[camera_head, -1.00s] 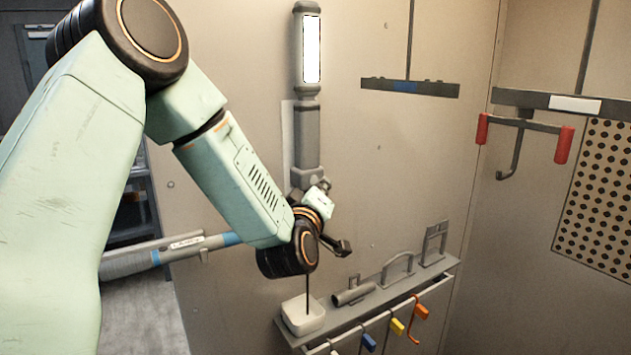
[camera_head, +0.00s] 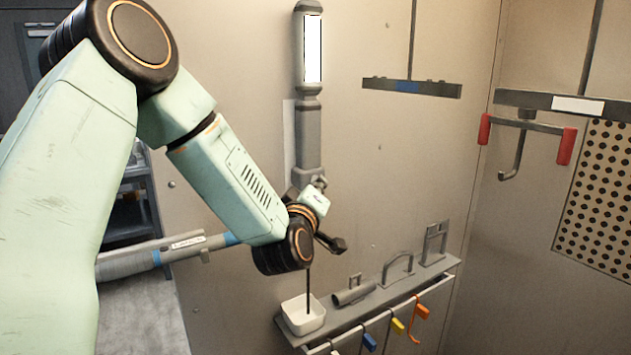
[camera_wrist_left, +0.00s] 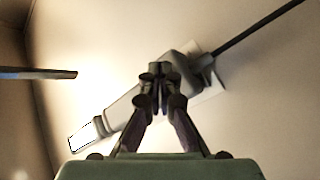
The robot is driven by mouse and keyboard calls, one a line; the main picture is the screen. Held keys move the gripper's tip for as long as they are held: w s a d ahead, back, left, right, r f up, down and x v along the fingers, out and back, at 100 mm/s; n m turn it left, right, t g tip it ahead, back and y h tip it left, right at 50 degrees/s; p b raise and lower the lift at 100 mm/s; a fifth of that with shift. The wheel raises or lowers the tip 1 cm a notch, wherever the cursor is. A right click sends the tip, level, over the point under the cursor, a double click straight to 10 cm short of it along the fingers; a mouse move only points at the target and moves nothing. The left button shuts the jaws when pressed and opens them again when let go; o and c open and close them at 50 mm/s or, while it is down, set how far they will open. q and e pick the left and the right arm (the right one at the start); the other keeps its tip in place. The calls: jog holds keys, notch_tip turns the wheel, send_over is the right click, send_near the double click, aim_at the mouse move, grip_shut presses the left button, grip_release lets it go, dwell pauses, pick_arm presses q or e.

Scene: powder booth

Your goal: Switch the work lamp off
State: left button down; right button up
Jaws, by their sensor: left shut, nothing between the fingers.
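The work lamp (camera_head: 308,130) is a grey upright tube on the booth wall, and its panel near the top glows white. In the left wrist view the lamp (camera_wrist_left: 122,112) runs slanted behind my fingers, with its bright panel at the lower left. My left gripper (camera_head: 338,244) is shut and empty, in front of the wall just below and right of the lamp's lower end. In the wrist view its closed fingertips (camera_wrist_left: 160,72) overlap the lamp's body; I cannot tell whether they touch it. My wrist hides part of the lamp's lower end. No switch shows clearly. My right gripper is out of view.
A hanger with red grips (camera_head: 566,147) and a perforated panel (camera_head: 598,200) are at the right.

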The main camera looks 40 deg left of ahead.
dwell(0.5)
pick_arm(q)
jog(key=shift+s+d, duration=0.2)
jog(key=shift+d, duration=0.45)
jog(key=shift+d+b, duration=0.1)
jog(key=shift+b, duration=0.25)
jog(key=shift+s+d+b, duration=0.3)
jog(key=shift+s+d, duration=0.1)
jog(key=shift+d, duration=0.45)
jog(key=shift+s+d+b, duration=0.25)
jog(key=shift+s+d, duration=0.1)
jog(key=shift+d, duration=0.5)
jog(key=shift+s+d+b, duration=0.3)
jog(key=shift+s+d, duration=0.1)
jog(key=shift+d, duration=0.45)
